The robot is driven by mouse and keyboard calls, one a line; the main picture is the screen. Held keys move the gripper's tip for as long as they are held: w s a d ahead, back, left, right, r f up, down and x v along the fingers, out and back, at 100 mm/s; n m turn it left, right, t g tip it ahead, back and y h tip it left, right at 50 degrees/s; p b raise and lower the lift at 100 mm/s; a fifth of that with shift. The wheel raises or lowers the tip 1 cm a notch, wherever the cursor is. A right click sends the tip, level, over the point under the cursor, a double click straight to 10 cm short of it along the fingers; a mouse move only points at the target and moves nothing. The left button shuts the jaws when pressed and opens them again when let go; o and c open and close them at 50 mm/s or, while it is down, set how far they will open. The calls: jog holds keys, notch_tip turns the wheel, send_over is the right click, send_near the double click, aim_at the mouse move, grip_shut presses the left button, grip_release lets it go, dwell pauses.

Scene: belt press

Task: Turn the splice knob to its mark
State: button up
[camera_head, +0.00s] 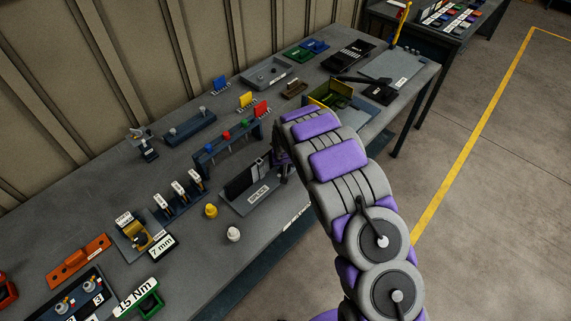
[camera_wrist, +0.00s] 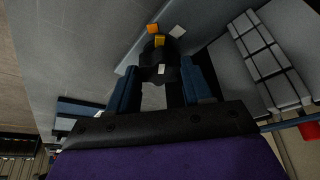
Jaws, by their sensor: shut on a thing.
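The splice station (camera_head: 244,201) is a grey plate with a "SPLICE" label and a dark upright block, left of my arm in the head view. The dark splice knob (camera_wrist: 160,56) shows at the top centre of the wrist view, with a white mark on it and a yellow mark at its far edge. An orange mark (camera_wrist: 153,28) and a white mark (camera_wrist: 177,31) lie just beyond the knob. The yellow mark sits near both, a little closer to the orange one. My gripper (camera_wrist: 160,72) has its two blue fingers on either side of the knob, shut on it. In the head view my arm mostly hides the grip.
A grey gridded block (camera_wrist: 268,58) lies right of the knob in the wrist view. Open floor lies right.

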jog(key=b, duration=0.1)
jog(key=m+b, duration=0.1)
jog(key=b, duration=0.1)
jog(key=shift+w+a+f+h, duration=0.1)
jog(key=shift+f+h, duration=0.2)
jog(key=m+b, duration=0.2)
jog(key=b, duration=0.3)
jog(key=shift+a+r+m+h, duration=0.1)
jog(key=shift+m+h, duration=0.3)
jog(key=shift+r+m+b, duration=0.1)
jog(key=shift+m+b, duration=0.4)
jog(key=shift+b, duration=0.5)
jog(key=shift+r+h+b, duration=0.15)
jog(key=shift+h+b, duration=0.15)
jog(key=o, duration=0.8)
jog(key=shift+a, duration=0.1)
jog(key=p+v, duration=0.3)
jog(key=v, duration=1.4)
jog(key=shift+r, duration=0.1)
